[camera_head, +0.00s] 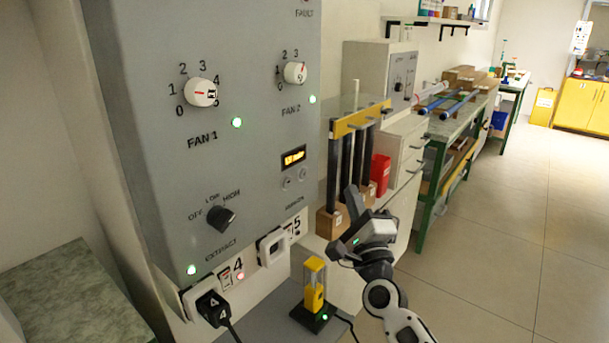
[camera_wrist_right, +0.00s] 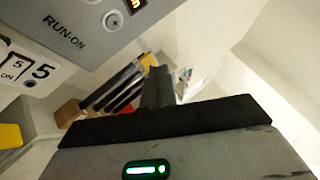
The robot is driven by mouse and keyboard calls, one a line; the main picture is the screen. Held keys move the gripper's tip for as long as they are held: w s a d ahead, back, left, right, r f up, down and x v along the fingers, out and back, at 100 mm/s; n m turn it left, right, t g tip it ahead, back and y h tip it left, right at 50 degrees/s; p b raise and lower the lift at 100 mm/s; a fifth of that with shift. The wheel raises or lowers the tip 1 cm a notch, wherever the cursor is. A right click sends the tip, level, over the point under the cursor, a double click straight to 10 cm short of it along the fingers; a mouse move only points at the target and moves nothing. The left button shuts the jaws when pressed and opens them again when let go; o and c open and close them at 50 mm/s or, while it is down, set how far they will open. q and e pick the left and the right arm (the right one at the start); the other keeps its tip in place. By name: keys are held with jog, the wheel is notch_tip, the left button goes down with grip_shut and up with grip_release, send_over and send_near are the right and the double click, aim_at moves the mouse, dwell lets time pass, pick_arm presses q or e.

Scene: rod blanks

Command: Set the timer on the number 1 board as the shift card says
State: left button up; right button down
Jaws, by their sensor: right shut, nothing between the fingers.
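A grey control board (camera_head: 150,130) fills the left of the head view; I cannot read a board number on it. Its timer has a small amber-lit display (camera_head: 293,158), too small to read surely, with two round buttons (camera_head: 295,180) below. In the right wrist view the label RUN-ON, a button (camera_wrist_right: 112,20) and part of the display (camera_wrist_right: 137,4) show at the top left. My right gripper (camera_head: 355,196) is shut and empty, to the right of and below the timer, apart from the board. It also shows in the wrist view (camera_wrist_right: 158,82). No shift card is identifiable.
The board also has FAN 1 (camera_head: 202,92), FAN 2 (camera_head: 295,72) and EXTRACT (camera_head: 221,217) knobs. Below are sockets with a black plug (camera_head: 212,308) in number 4. A yellow device (camera_head: 314,285) stands below the gripper. Dark rods (camera_head: 358,155) stand behind it. Floor at right is clear.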

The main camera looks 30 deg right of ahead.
aim_at(304, 174)
pick_arm(q)
jog(key=shift+s+f, duration=0.1)
pick_arm(e)
jog(key=shift+w, duration=0.1)
pick_arm(q)
jog(key=shift+w+d+b, duration=0.2)
jog(key=shift+b, duration=0.55)
pick_arm(e)
jog(key=w+a, duration=0.3)
jog(key=w, duration=0.5)
pick_arm(q)
jog(key=shift+s+f, duration=0.1)
jog(key=shift+f, duration=0.15)
pick_arm(e)
jog(key=shift+a, duration=0.1)
dwell(0.4)
dwell(0.8)
pick_arm(q)
jog(key=shift+f, duration=0.1)
pick_arm(e)
jog(key=shift+w+a, duration=0.2)
jog(key=shift+w, duration=0.15)
